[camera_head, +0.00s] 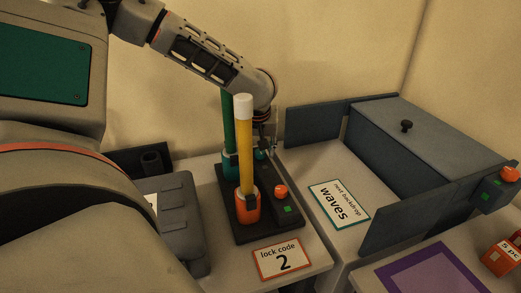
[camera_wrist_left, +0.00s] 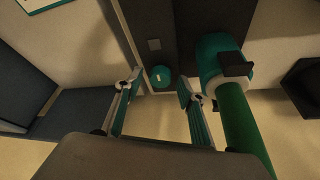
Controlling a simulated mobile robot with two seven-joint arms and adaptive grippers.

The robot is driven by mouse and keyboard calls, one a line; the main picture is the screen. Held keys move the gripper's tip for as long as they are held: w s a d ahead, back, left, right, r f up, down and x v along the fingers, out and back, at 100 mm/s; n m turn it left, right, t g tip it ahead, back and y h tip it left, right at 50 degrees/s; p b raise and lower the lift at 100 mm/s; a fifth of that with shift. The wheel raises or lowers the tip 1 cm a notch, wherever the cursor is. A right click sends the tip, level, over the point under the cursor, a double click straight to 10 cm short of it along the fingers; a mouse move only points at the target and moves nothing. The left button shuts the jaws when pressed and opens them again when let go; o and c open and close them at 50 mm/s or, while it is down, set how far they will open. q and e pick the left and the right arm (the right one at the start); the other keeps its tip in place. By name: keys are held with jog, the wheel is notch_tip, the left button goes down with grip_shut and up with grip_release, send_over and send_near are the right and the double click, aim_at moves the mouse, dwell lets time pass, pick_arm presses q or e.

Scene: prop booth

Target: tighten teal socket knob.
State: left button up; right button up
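The teal knob (camera_wrist_left: 161,78) sits on the dark base beside the teal socket (camera_wrist_left: 220,58), which holds an upright green rod (camera_wrist_left: 245,120). In the head view the knob (camera_head: 262,155) is small and partly hidden behind the gripper and yellow rod. My left gripper (camera_wrist_left: 160,86) is open and points down at the knob. Its fingertips are on either side of the knob with gaps showing; I cannot tell their exact height. In the head view the left gripper (camera_head: 265,143) is over the back of the base, partly hidden. My right gripper is not in view.
An orange socket (camera_head: 247,208) holding a yellow rod (camera_head: 245,145) and an orange knob (camera_head: 281,191) stand at the base's front. A "lock code 2" card (camera_head: 281,259) lies ahead of it. A grey box (camera_head: 410,140) and a "waves" card (camera_head: 338,203) are right.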

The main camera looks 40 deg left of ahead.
pick_arm(q)
jog(key=c, duration=1.1)
jog(key=shift+o, duration=0.2)
jog(key=shift+m+t+h, duration=0.4)
jog(key=shift+m, duration=1.1)
jog(key=o, duration=1.1)
jog(key=shift+c, duration=0.2)
